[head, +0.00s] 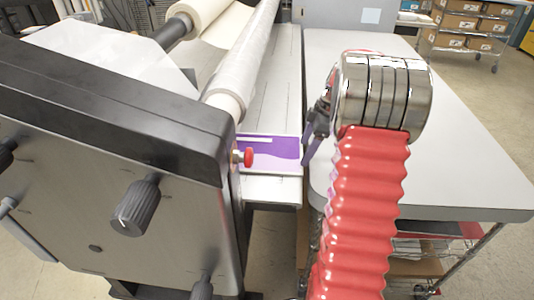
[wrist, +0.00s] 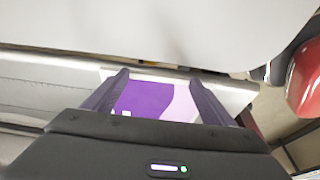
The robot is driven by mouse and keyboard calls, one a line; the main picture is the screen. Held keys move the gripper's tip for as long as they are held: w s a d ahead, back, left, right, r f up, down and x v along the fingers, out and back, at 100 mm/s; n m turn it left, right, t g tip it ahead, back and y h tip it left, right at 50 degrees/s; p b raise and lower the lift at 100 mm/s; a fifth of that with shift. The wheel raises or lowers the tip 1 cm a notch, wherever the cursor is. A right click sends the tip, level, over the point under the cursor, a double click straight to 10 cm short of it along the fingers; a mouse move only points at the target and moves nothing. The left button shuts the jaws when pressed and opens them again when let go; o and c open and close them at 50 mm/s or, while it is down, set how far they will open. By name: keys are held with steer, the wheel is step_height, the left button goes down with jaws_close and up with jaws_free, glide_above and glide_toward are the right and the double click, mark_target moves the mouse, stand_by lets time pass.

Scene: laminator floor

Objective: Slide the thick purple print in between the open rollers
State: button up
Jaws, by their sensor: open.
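The purple print (head: 275,155) lies flat on the laminator's infeed shelf, close to the near end of the rollers. It has white bands, and its left part is hidden behind the laminator's end housing. In the wrist view the print (wrist: 145,97) shows between my two fingers, which stand apart. My gripper (head: 308,135) is open at the print's right edge, over the gap between shelf and table; whether it touches the print I cannot tell. The film-covered roller (head: 240,75) runs back from the housing. The roller gap itself is hidden.
A dark laminator end housing (head: 130,110) with knobs (head: 138,203) and a red-tipped fitting (head: 248,157) stands at the left. A bare grey table (head: 460,150) lies to the right, beyond my arm. Shelves with boxes (head: 468,25) stand at the back right.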

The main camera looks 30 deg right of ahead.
mark_target(283, 153)
steer(key=shift+w+a+f, duration=0.1)
steer(key=shift+w+a, duration=0.65)
steer(key=shift+a, duration=0.3)
steer(key=shift+w+a+f, duration=0.1)
steer(key=shift+w+a, duration=0.65)
steer(key=shift+a, duration=0.3)
steer(key=shift+w+a, duration=0.75)
steer(key=shift+a, duration=0.3)
stand_by(2.7)
steer(key=shift+s+d, duration=0.3)
steer(key=shift+d, duration=0.15)
stand_by(0.5)
steer(key=shift+d+r, duration=0.15)
steer(key=shift+r, duration=0.05)
stand_by(0.5)
